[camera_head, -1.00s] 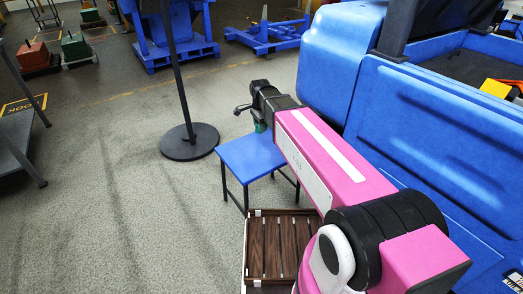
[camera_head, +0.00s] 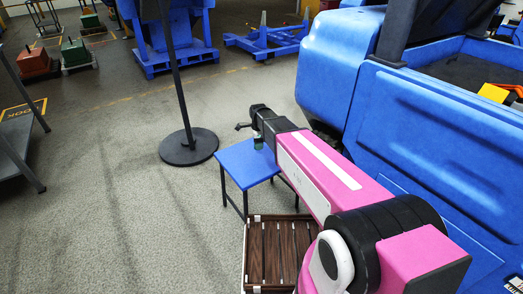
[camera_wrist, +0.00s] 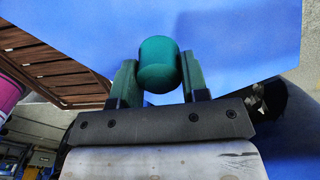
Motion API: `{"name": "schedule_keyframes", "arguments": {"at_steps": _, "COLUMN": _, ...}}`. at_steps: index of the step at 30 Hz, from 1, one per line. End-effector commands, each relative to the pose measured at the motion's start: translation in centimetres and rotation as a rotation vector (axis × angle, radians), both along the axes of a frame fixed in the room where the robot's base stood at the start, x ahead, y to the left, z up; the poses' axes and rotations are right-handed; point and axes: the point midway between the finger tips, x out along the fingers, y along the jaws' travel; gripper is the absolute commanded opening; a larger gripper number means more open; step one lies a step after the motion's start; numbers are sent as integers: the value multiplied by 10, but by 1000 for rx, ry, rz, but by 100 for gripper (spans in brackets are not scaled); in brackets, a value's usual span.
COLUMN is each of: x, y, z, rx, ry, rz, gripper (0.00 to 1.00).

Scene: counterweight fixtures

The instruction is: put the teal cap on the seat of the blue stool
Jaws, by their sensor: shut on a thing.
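The blue stool (camera_head: 243,163) stands on the floor in front of me, with a flat blue seat and dark legs. Its seat (camera_wrist: 225,40) fills much of the wrist view. The teal cap (camera_wrist: 157,66) is a small rounded piece between the fingers of my gripper (camera_wrist: 157,80), which is shut on it. In the head view the cap (camera_head: 258,143) is a small patch below my wrist, over the far right part of the seat. I cannot tell whether the cap touches the seat.
A brown slatted crate (camera_head: 247,255) stands on the near side of the stool. A black post on a round base (camera_head: 189,148) is behind left of it. A large blue vehicle-like body (camera_head: 430,130) is on the right.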

Motion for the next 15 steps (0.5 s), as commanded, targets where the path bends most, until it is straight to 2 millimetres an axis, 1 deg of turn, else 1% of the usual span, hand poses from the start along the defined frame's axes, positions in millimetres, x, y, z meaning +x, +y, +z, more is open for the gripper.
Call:
{"name": "schedule_keyframes", "arguments": {"at_steps": 1, "x": 8, "y": -5, "z": -5, "rx": 0, "ry": 1, "rz": -1, "gripper": 32}}
{"name": "schedule_keyframes", "arguments": {"at_steps": 4, "x": 14, "y": -11, "z": -10, "rx": 0, "ry": 1, "rz": 0, "gripper": 32}}
{"name": "schedule_keyframes", "arguments": {"at_steps": 10, "x": 16, "y": -13, "z": -18, "rx": 0, "ry": 1, "rz": 1, "gripper": 32}}
{"name": "schedule_keyframes", "arguments": {"at_steps": 15, "x": 16, "y": -13, "z": -41, "rx": 0, "ry": 2, "rz": 1, "gripper": 32}}
